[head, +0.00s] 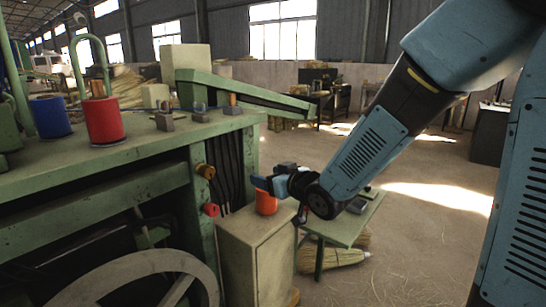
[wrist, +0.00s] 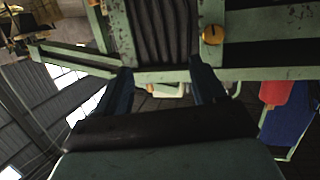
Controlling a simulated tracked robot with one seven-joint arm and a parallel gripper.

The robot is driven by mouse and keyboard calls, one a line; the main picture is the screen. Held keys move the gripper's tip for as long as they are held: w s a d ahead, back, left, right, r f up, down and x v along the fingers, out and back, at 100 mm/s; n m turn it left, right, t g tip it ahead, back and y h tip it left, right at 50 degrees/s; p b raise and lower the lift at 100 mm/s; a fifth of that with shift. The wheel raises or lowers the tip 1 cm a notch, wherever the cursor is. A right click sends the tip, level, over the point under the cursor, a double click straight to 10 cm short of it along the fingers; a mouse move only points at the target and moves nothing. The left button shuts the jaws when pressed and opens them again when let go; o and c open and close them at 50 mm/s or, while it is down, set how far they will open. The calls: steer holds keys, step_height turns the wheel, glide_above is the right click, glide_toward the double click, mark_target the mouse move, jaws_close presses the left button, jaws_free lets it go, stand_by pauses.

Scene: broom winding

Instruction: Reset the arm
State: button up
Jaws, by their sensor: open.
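My arm reaches down from the upper right in the head view. My gripper (head: 262,183) points left toward the side of the green machine (head: 100,162), above the beige cabinet (head: 255,240). An orange cylinder (head: 265,204) stands on the cabinet, just below the gripper and partly hidden by it. In the wrist view my gripper (wrist: 160,82) has its two dark blue fingers spread apart with nothing between them. The machine's dark ribbed panel (wrist: 162,35) and green frame (wrist: 258,72) lie beyond the fingers.
Red (head: 104,120) and blue (head: 51,117) spools stand on the machine top. A small green table (head: 345,225) and straw brooms (head: 330,258) are close by. The floor at right is open.

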steer(key=s+d+r+m+h, duration=0.1)
steer(key=s+d+m+h, duration=0.15)
steer(key=d, duration=0.35)
steer(key=s+d+r+m+g+h, duration=0.1)
steer(key=d+r+h, duration=0.15)
steer(key=d, duration=0.35)
steer(key=s+d+r+m+h, duration=0.1)
steer(key=d+h, duration=0.2)
steer(key=d, duration=0.3)
steer(key=s+d+m+g+h, duration=0.1)
steer(key=s+d, duration=0.3)
steer(key=s, duration=0.5)
steer(key=s+d+r+m+g, duration=0.1)
steer(key=s+d+g, duration=0.3)
steer(key=s, duration=0.5)
steer(key=shift+s+r+m+g+h, duration=0.2)
steer(key=shift+m+g+h, duration=0.15)
steer(key=shift+m, duration=0.5)
